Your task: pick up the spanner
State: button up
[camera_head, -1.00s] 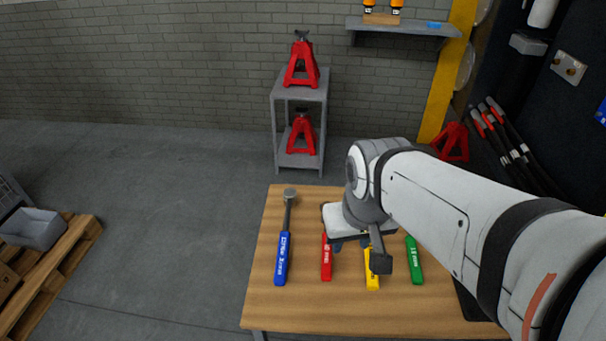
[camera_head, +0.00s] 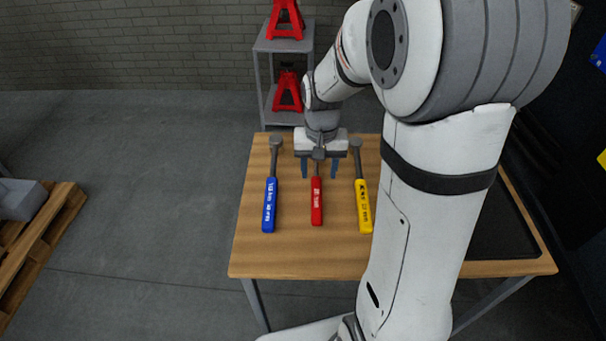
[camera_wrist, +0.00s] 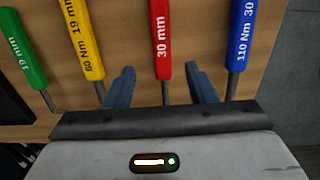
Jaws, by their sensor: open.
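A tool with a red handle marked 30 mm (camera_head: 317,203) lies on the wooden table (camera_head: 292,255), between a blue-handled tool (camera_head: 269,205) and a yellow-handled one (camera_head: 363,207). My gripper (camera_head: 319,172) is open above the far part of the red-handled tool. In the wrist view, the red handle (camera_wrist: 160,40) and its grey shaft run between the two blue fingers of my gripper (camera_wrist: 159,78), with gaps on both sides. The red tool's head is hidden under the gripper. The frames do not settle which tool is the spanner.
A green-handled tool marked 19 mm (camera_wrist: 20,52) lies beyond the yellow one; my arm hides it in the head view. A dark mat (camera_head: 502,225) covers the table's right. A grey shelf with red jack stands (camera_head: 287,92) stands behind the table.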

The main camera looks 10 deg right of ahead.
aim_at(316, 193)
jog(key=shift+w+f, duration=0.15)
jog(key=shift+f, duration=0.45)
jog(key=f, duration=0.7)
jog(key=shift+s+a+f+b, duration=0.1)
jog(key=shift+s+a+b, duration=0.15)
jog(key=shift+b, duration=0.1)
grip_shut()
